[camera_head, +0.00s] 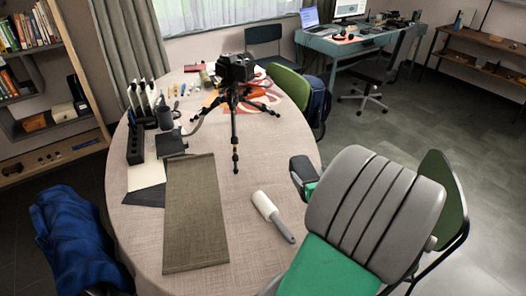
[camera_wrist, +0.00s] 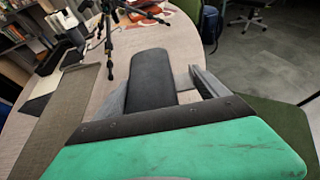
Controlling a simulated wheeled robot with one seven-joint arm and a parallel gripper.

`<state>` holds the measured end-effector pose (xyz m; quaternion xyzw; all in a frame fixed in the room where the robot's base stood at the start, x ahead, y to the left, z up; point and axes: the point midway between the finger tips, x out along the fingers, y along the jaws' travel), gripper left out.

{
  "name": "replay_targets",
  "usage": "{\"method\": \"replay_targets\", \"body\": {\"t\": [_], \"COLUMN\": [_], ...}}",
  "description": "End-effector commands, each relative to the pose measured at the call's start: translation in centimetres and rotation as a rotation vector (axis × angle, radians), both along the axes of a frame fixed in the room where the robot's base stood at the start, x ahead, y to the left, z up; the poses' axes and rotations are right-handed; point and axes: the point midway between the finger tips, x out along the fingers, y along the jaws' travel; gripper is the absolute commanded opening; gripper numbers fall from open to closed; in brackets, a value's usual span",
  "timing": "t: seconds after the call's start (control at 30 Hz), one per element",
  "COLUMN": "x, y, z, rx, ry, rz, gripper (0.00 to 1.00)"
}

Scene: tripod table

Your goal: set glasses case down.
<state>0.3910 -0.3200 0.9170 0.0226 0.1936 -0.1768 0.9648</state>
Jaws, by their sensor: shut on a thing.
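The glasses case (camera_wrist: 152,72) is a dark, rounded, long box. In the wrist view it sits between the two grey fingers of my gripper (camera_wrist: 156,82), pointing away from me. In the head view the case (camera_head: 301,168) shows at the front of my gripper (camera_head: 304,182), by the right edge of the round table (camera_head: 150,235). My gripper is shut on it. My grey and green arm hides part of the gripper. I cannot tell how high the case is above the table.
A lint roller (camera_head: 272,214) lies left of my gripper. A brown runner (camera_head: 195,215) lies further left. A tripod with a camera (camera_head: 236,68) stands behind. Chairs (camera_head: 290,86) stand around the table. Bare cloth shows between the runner, the tripod and the roller.

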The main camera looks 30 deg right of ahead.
Motion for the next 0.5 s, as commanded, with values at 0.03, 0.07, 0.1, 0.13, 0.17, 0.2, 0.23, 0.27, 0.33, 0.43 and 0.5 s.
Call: {"method": "replay_targets", "body": {"t": [0.03, 0.07, 0.1, 0.13, 0.17, 0.2, 0.23, 0.27, 0.33, 0.43, 0.5], "x": [0.8, 1.3, 2.1, 2.7, 3.3, 4.2, 4.8, 5.5, 7.2, 9.1, 10.2], "y": [-0.1, -0.3, -0.5, -0.8, -1.0, -1.3, -1.6, -1.9, -2.5, -3.3, -3.9], "z": [-0.5, -0.7, -1.1, -1.4, -1.7, -2.1, -2.4, -2.7, -3.5, -5.8, -7.2], "rx": [0.002, 0.001, 0.001, 0.002, 0.002, 0.001, 0.002, 0.001, 0.002, 0.004, 0.003], "ry": [0.0, 0.0, 0.001, 0.0, 0.001, 0.0, 0.001, 0.0, 0.001, 0.002, 0.001], "rz": [0.005, 0.006, 0.007, 0.007, 0.008, 0.008, 0.008, 0.007, 0.008, 0.005, 0.004], "gripper": [0.33, 0.33, 0.33, 0.33, 0.33, 0.33, 0.33, 0.33, 0.33, 0.33, 0.33]}}
